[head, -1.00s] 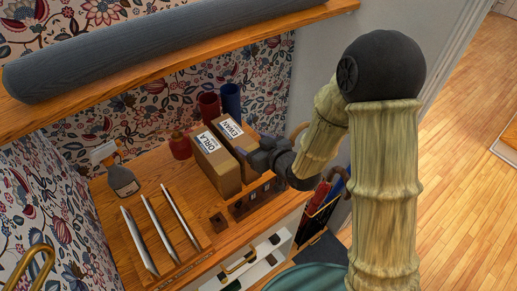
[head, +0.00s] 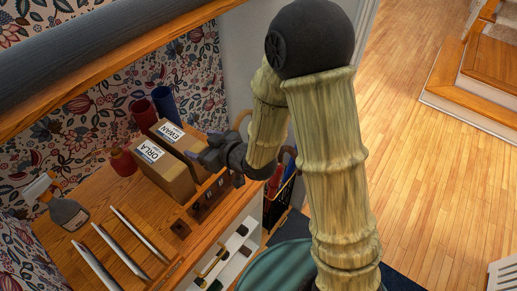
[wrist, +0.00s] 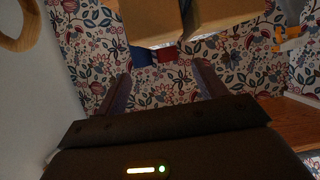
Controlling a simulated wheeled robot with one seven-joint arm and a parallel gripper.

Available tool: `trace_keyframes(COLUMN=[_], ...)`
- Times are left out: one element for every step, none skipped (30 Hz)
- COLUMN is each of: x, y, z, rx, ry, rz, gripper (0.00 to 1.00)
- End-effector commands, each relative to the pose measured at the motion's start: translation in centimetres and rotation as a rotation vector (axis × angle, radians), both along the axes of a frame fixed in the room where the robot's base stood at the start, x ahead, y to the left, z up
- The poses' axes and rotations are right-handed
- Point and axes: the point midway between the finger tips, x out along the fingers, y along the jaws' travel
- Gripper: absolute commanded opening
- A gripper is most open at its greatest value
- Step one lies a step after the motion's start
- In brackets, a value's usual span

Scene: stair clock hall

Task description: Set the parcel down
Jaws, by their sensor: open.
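Two brown cardboard parcels stand side by side on the wooden shelf top (head: 85,200). One parcel is labelled ORLA (head: 170,178). The other is labelled EWAN (head: 180,143) and is nearer the grey wall. My gripper (head: 203,153) is beside the near end of the EWAN parcel. In the wrist view my gripper (wrist: 165,85) has its two fingers spread with nothing between them. The lower parts of two brown boxes show at the top edge there, beyond the fingertips; their labels are not visible in that view.
A red cup (head: 143,113) and a blue cup (head: 164,101) stand behind the parcels. A red bottle (head: 122,161), a spray bottle (head: 66,211) and upright dividers (head: 120,248) are to the left. A grey roll (head: 90,50) lies above. An umbrella stand (head: 280,195) is at the right.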

Motion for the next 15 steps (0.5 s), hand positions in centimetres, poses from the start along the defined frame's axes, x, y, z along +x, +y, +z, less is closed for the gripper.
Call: trace_keyframes(x=[0.0,0.0,0.1,0.3,0.4,0.7,0.9,1.1,1.3,1.5,1.6,1.6,1.5,1.4,1.1], y=[0.0,-0.1,-0.3,-0.6,-1.1,-1.8,-2.6,-3.4,-4.8,-6.0,-7.2,-8.9,-10.2,-11.5,-13.3], z=[0.0,0.0,0.0,0.0,0.0,-0.1,-0.1,-0.1,-0.2,-0.3,-0.3,-0.4,-0.4,-0.3,-0.3], rx=[-0.001,-0.003,-0.010,-0.017,-0.030,-0.050,-0.069,-0.092,-0.125,-0.153,-0.179,-0.215,-0.240,-0.264,-0.293], ry=[0.000,0.001,0.004,0.008,0.014,0.026,0.039,0.052,0.077,0.098,0.123,0.159,0.188,0.217,0.260], rz=[-0.001,-0.003,-0.010,-0.017,-0.028,-0.049,-0.068,-0.090,-0.127,-0.157,-0.189,-0.235,-0.270,-0.304,-0.351], gripper=[0.71,0.71,0.71,0.71,0.71,0.71,0.71,0.71,0.71,0.71,0.71,0.71,0.71,0.71,0.71])
